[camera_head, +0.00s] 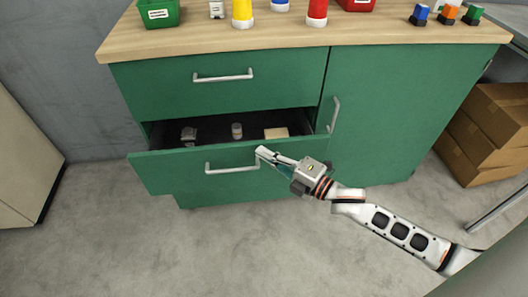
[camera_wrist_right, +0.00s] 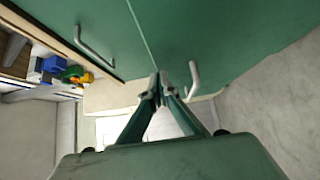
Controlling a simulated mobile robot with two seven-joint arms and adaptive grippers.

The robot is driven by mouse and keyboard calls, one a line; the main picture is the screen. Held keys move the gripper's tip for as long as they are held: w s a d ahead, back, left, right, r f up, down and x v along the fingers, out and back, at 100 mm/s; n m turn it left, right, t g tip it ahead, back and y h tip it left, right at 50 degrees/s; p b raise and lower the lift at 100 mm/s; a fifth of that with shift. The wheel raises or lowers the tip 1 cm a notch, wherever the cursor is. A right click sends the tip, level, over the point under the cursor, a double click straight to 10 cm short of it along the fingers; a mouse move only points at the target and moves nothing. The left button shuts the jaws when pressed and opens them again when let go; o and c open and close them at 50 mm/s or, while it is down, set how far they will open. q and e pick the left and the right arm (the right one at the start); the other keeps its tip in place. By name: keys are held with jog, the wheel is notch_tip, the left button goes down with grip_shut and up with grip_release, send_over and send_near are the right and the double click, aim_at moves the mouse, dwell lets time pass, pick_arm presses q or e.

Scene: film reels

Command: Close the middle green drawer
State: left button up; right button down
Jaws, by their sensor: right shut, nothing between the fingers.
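The middle green drawer (camera_head: 160,174) stands pulled out of the cabinet in the head view, with its dark inside showing. A small box, a white-capped container and a pale block lie in it. Its silver handle (camera_head: 232,168) is on the front. My right gripper (camera_head: 262,152) is shut and empty, with its fingertips at the top of the drawer front, right of the handle. I cannot tell whether they touch. In the right wrist view the shut fingertips (camera_wrist_right: 160,82) are beside a silver handle (camera_wrist_right: 194,80). My left gripper is not in view.
The top drawer (camera_head: 150,88) is shut above, and a green door (camera_head: 390,110) is shut on the right. The wooden countertop (camera_head: 400,33) holds bins, coloured bottles and small blocks. Cardboard boxes (camera_head: 485,120) stand at the right. The floor in front is clear.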

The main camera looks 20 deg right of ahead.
jog(key=shift+w+d, duration=0.1)
jog(key=shift+w, duration=0.2)
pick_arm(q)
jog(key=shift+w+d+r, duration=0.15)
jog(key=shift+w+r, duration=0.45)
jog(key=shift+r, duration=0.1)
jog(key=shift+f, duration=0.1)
pick_arm(e)
jog(key=shift+w+d, duration=0.15)
jog(key=shift+w, duration=0.2)
pick_arm(q)
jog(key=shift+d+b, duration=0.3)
jog(key=shift+b, duration=0.2)
pick_arm(e)
jog(key=w+d, duration=0.2)
jog(key=w, duration=0.6)
jog(key=shift+w+d, duration=0.25)
jog(key=shift+w, duration=0.15)
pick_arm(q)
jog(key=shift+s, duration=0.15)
